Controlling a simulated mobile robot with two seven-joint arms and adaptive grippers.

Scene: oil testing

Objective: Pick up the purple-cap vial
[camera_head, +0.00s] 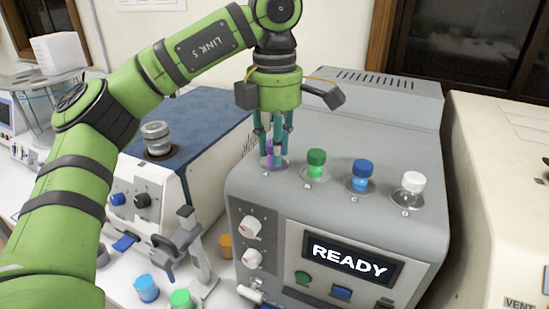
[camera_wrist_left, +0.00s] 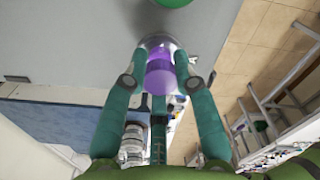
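The purple-cap vial (camera_head: 269,149) is at the left end of a row of vials on top of the grey machine. It is partly hidden behind my left gripper's fingers. My left gripper (camera_head: 274,160) points straight down, with its teal fingers around the vial. In the left wrist view the purple cap (camera_wrist_left: 160,72) lies between the fingertips (camera_wrist_left: 160,58). The fingertips are very close to its sides, but whether they press on it is unclear. The vial appears at its place on the machine top. My right gripper is not in view.
Green-cap (camera_head: 316,158), blue-cap (camera_head: 362,170) and white-cap (camera_head: 413,183) vials stand in line to the right of the purple one. The grey machine (camera_head: 270,195) shows READY. A blue-topped machine (camera_head: 205,115) stands to its left, and a cream machine (camera_head: 500,150) to its right.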

